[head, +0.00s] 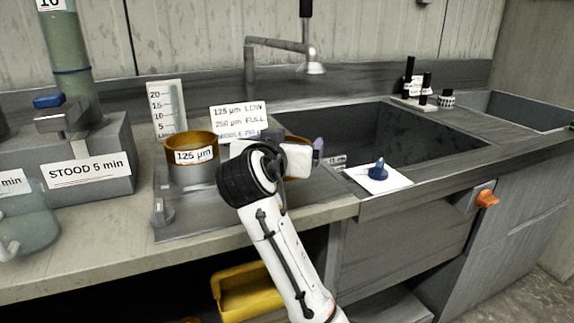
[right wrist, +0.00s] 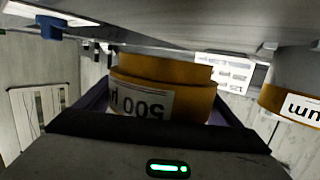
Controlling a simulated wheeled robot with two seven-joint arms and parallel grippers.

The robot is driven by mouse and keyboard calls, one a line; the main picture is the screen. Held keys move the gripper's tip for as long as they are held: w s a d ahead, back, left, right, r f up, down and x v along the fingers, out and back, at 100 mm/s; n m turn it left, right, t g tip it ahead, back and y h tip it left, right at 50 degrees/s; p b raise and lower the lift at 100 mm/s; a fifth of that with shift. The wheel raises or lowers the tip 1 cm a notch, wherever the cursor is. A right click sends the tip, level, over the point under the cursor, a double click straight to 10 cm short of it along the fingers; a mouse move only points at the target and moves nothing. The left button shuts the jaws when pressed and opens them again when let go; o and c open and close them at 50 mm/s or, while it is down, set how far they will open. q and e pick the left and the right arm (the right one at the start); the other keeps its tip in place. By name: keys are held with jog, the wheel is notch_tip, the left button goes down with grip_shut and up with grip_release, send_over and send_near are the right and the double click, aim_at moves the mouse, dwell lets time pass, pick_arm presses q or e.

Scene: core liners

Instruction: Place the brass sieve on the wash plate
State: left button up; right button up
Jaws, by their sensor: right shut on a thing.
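A brass sieve labelled 500 (right wrist: 160,95) sits between the fingers of my right gripper (right wrist: 165,110) in the right wrist view. In the head view my right gripper (head: 303,155) is shut on this sieve, over the counter left of the sink; the gripper hides most of it, and only a bit of brass rim (head: 292,140) shows. I cannot tell whether the sieve touches the surface below. A second brass sieve labelled 125 µm (head: 193,155) stands to its left on a flat grey plate (head: 215,222), which may be the wash plate. My left gripper is not in view.
A sign card (head: 238,115) and a graduated scale (head: 165,105) stand behind. A grey block labelled STOOD 5 min (head: 100,150) is at left. The sink (head: 385,130) opens at right, with a white square (head: 360,176) bearing a blue piece on its front rim. A faucet (head: 310,66) overhangs.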

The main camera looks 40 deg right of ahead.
jog(key=shift+f+b, duration=0.3)
jog(key=shift+f, duration=1.5)
jog(key=shift+f, duration=0.1)
jog(key=o, duration=1)
jog(key=v, duration=1.2)
jog(key=shift+p, duration=0.3)
